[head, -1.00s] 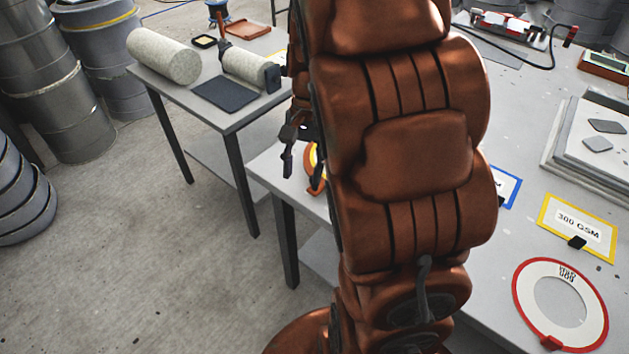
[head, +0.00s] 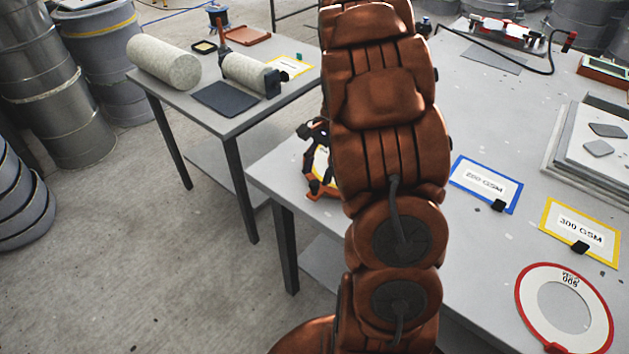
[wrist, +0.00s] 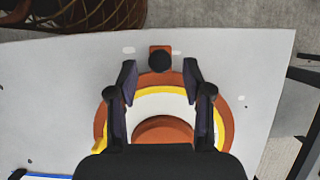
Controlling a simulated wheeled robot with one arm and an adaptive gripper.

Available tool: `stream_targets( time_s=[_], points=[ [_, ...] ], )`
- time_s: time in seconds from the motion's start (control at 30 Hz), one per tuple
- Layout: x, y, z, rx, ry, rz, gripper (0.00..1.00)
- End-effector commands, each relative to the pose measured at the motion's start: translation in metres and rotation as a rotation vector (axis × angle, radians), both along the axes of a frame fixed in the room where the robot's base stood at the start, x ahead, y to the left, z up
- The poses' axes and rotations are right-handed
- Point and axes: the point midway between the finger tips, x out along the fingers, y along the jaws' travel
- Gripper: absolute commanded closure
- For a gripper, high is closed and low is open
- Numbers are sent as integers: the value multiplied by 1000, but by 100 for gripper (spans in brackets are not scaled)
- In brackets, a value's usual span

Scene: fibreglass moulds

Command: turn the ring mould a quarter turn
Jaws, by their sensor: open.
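The ring mould is a round orange piece (wrist: 229,112) with yellow and white rings and an orange centre, lying on the table in the wrist view. A tab with a black knob (wrist: 159,62) sticks out at its top side. My gripper (wrist: 160,80) is open above the mould, one finger on each side of the knob, with visible gaps to it. Their height above the mould is hard to judge. In the head view the mould (head: 320,165) is mostly hidden behind my gripper (head: 314,158) and arm, at the table's left corner.
The table (head: 475,245) also holds a blue-framed card (head: 486,183), a yellow-framed 300 GSM card (head: 580,230) and a red-rimmed ring (head: 600,308) at the right. A second table (head: 240,120) with rolls (head: 165,62) stands at the left. The mould lies near the table edge.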

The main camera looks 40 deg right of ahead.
Motion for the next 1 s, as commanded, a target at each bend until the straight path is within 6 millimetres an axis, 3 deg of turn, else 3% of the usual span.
stream_targets(
  time_s=[0.3, 0.7, 1.0],
  points=[
    [-3, 13, -31, 1, 1, 0, 50],
    [-3, 14, -36, -3, -2, 1, 50],
    [-3, 14, -36, -3, -2, 1, 81]
  ],
)
